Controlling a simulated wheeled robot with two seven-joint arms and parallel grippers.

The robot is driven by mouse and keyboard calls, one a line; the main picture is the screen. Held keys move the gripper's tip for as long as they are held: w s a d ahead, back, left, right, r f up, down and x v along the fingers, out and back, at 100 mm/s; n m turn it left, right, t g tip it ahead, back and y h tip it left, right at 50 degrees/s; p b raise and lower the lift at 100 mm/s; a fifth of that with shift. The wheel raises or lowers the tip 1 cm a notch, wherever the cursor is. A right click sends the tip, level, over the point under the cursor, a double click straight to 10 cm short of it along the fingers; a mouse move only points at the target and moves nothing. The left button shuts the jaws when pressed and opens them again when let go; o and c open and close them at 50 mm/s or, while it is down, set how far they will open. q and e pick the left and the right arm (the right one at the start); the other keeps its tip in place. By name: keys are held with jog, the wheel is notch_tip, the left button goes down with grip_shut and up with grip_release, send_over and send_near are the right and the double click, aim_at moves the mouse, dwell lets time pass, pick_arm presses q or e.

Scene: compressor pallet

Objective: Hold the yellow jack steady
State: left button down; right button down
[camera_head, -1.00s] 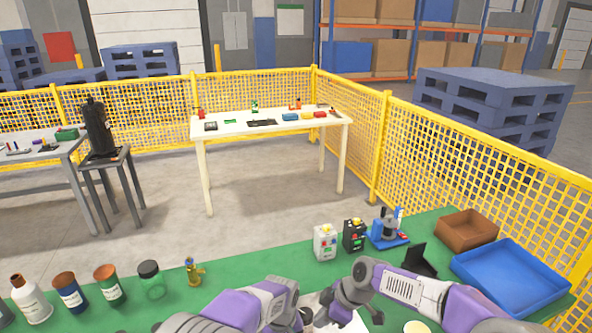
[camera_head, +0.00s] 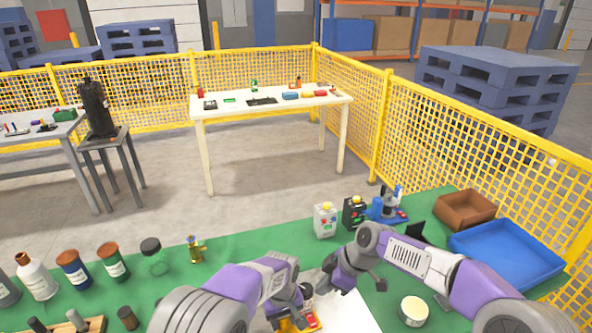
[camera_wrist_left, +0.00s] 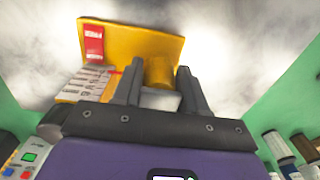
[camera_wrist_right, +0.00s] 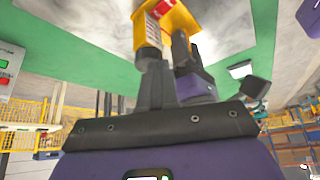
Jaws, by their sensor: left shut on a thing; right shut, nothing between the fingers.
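The yellow jack (camera_wrist_left: 140,45) stands on a pale mottled surface, seen from close up in the left wrist view, with a red label and a lighter printed panel. My left gripper (camera_wrist_left: 159,88) is shut on its yellow cylindrical part. In the head view only a small part of the jack (camera_head: 313,322) shows, below my left gripper (camera_head: 294,308), which hides much of it. In the right wrist view the jack (camera_wrist_right: 168,22) is just past the tips of my right gripper (camera_wrist_right: 155,68), which is shut and empty. I cannot tell whether the right fingertips touch it.
Bottles (camera_head: 110,262) and a brass fitting (camera_head: 196,249) stand at the left on the green mat (camera_head: 230,245). Small control boxes (camera_head: 325,220), a blue press (camera_head: 390,205), a brown bin (camera_head: 463,210) and a blue tray (camera_head: 505,255) are at the right. A round tub (camera_head: 414,311) is near front right.

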aim_at(312, 298)
notch_tip(312, 298, up, 2)
jog(key=shift+r, duration=0.1)
jog(key=w+f, duration=0.3)
jog(key=f, duration=0.3)
jog(key=shift+w+d, duration=0.15)
jog(key=shift+w, duration=0.15)
dwell(0.6)
dwell(0.6)
jog(key=shift+s+a, duration=0.2)
jog(key=shift+s, duration=0.1)
jog(key=shift+s, duration=0.65)
jog(key=shift+s+a, duration=0.25)
jog(key=shift+s, duration=0.2)
